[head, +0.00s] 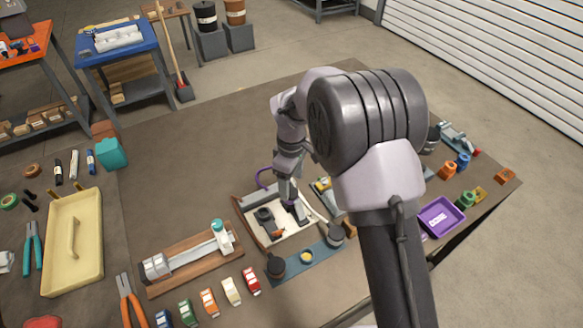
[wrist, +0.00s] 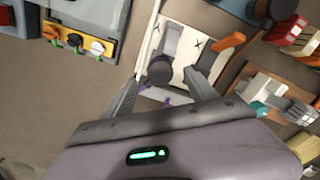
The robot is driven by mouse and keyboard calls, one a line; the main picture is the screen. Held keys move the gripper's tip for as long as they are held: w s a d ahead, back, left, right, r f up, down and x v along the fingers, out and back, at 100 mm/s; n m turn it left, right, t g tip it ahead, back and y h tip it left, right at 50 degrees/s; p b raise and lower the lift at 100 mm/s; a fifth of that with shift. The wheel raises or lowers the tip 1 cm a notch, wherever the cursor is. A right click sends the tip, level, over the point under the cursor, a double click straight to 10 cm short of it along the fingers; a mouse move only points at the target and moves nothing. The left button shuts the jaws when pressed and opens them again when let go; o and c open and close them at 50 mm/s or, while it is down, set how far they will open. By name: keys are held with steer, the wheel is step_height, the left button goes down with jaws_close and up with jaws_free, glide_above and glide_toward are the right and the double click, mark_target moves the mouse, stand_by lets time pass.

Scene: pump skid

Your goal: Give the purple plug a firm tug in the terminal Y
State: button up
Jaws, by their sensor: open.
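My gripper (head: 289,199) points down over the white board (head: 287,234) in its wood-edged frame. In the wrist view my gripper (wrist: 162,80) has its two fingers apart, with a dark grey part of the board's fitting between and beyond them. Small purple bits (wrist: 168,101) show between the fingers, close to the gripper body; I cannot tell whether they are the plug or its cable. A purple cable (head: 264,177) arches beside my gripper in the head view. The purple plug itself and the letter of terminal Y cannot be made out.
A yellow block (wrist: 78,40) with several coloured knobs is on a grey panel beside the board. A blue strip with dark cups (head: 276,267) lies in front. A wooden fixture (head: 190,262) stands left, a purple tray (head: 440,217) right. Bare table lies behind.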

mark_target(291, 192)
step_height(291, 192, down, 7)
steer(key=shift+b, duration=0.9)
steer(key=shift+c, duration=0.3)
jaws_close()
